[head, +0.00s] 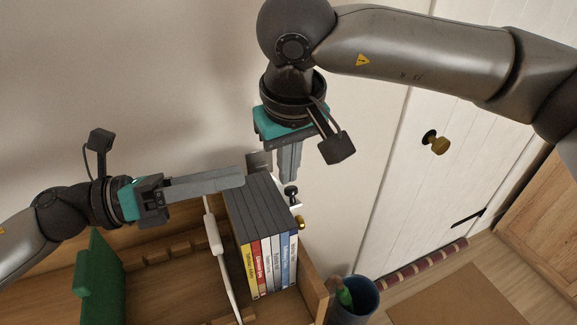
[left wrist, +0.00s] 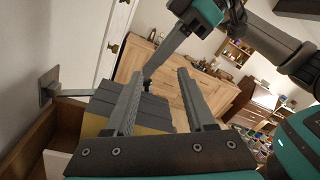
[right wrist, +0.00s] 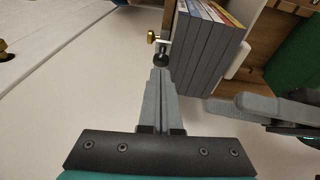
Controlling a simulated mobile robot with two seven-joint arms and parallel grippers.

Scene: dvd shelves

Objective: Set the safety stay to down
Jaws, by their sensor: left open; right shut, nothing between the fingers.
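What looks like the safety stay is a light bar with a black ball knob (head: 291,190) at the right end of the shelf, beside the DVD cases. The knob also shows in the right wrist view (right wrist: 160,59), just beyond my fingertips. A grey wall plate (left wrist: 47,87) with a bar shows in the left wrist view; the plate is partly hidden in the head view (head: 258,160). My right gripper (head: 288,180) is shut, empty, pointing down close to the knob; I cannot tell if they touch. My left gripper (head: 240,178) is open and empty above the cases' back end.
A row of DVD cases (head: 262,205) stands in the wooden shelf, with a white divider (head: 213,235) at its left. A brass knob (head: 300,223) sits near the stay. A green panel (head: 100,280) is at left. A blue bin (head: 358,300) stands on the floor at right.

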